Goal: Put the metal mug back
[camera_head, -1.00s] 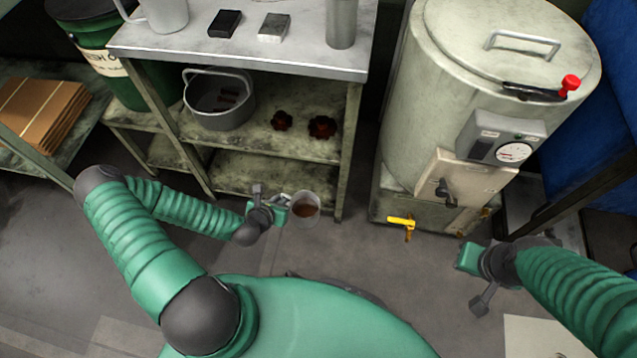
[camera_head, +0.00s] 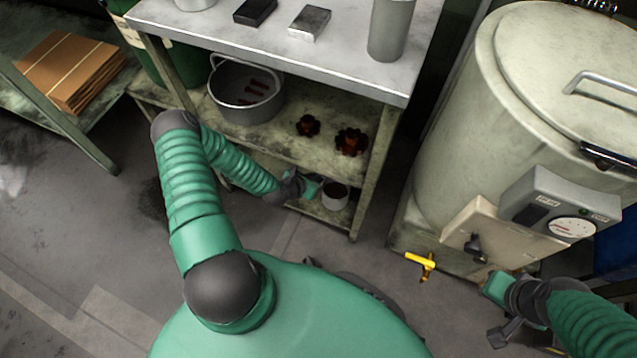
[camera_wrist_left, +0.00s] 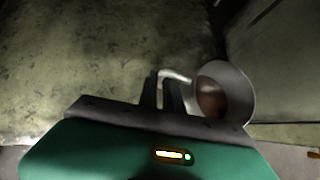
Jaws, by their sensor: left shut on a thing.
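The metal mug (camera_head: 335,198) is a small grey cup with a dark brown inside, in front of the shelf unit's lower right part in the head view. My left gripper (camera_head: 313,189) is at its left side. In the left wrist view, the gripper's two dark fingers (camera_wrist_left: 168,92) are shut on the pale handle of the mug (camera_wrist_left: 240,92). The mug looks roughly upright. My right gripper (camera_head: 496,287) is at the lower right, apart from the mug; its fingertips are too unclear to judge.
The shelf unit's grey top (camera_head: 340,55) carries a dark block (camera_head: 254,12), a grey block (camera_head: 310,22) and a tall metal cylinder (camera_head: 391,30). Below are a bucket (camera_head: 247,108) and two reddish-brown flower-shaped pieces (camera_head: 350,142). A large tank (camera_head: 470,130) with a yellow-handled tap (camera_head: 421,262) stands right.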

